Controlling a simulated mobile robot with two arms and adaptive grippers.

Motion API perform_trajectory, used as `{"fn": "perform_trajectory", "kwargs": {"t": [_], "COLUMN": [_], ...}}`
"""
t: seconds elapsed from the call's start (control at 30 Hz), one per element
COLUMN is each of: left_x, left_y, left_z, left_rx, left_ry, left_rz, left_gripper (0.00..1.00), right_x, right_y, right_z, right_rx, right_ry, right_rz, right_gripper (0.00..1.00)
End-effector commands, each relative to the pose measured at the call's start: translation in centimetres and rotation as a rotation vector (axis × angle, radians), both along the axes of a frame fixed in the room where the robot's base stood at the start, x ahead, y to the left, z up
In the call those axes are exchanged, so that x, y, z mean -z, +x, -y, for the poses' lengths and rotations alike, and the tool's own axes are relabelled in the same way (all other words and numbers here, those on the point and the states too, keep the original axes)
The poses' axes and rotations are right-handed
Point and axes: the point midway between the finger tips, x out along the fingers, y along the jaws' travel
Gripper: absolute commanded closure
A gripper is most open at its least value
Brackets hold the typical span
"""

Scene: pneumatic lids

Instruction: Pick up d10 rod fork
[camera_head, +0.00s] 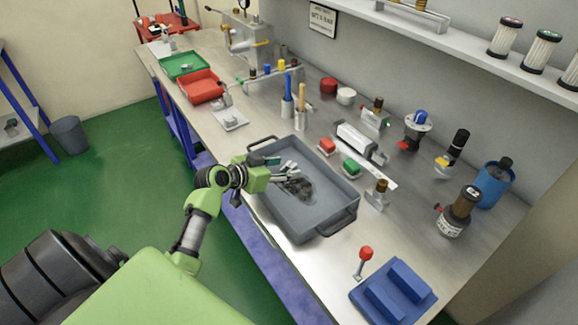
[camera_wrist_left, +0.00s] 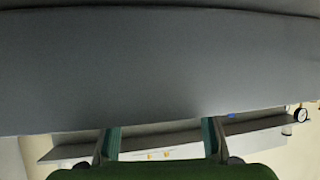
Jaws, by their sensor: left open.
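My left gripper (camera_head: 284,169) reaches in over the left part of a grey tray (camera_head: 318,229). Its two teal fingers are apart, and the wrist view shows the open gap (camera_wrist_left: 162,128) with nothing held between them. Dark grey metal parts (camera_head: 297,187) lie in a small heap close to the fingertips in the head view. They are too small and partly covered to tell which one is the d10 rod fork. I cannot tell whether the fingers touch them. My right gripper is not in view.
The tray has raised walls and handles. A red-knobbed lever (camera_head: 364,257) and a blue block (camera_head: 393,293) are at the front right. Red (camera_head: 201,87) and green (camera_head: 184,66) bins stand farther back.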

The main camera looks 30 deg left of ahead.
Motion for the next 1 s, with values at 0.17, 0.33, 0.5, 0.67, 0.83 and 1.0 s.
{"fn": "perform_trajectory", "kwargs": {"t": [0.17,0.33,0.5,0.67,0.83,1.0], "left_x": [0.8,1.2,1.2,1.2,1.1,1.1], "left_y": [1.8,2.2,2.2,2.2,2.2,2.2], "left_z": [0.4,0.5,0.5,0.5,0.5,0.4], "left_rx": [-0.001,0.0,0.0,0.0,0.0,0.0], "left_ry": [-0.002,0.002,0.002,0.002,0.002,0.002], "left_rz": [0.0,-0.001,-0.001,-0.001,-0.001,-0.001], "left_gripper": [0.54,0.54,0.56,0.98,1.0,1.0], "right_x": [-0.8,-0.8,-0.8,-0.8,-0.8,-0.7], "right_y": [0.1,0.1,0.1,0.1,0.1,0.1], "right_z": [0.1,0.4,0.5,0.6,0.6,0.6], "right_rx": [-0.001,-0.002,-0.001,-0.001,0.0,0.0], "right_ry": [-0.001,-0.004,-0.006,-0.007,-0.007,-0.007], "right_rz": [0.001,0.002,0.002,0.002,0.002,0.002], "right_gripper": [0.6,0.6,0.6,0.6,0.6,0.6]}}
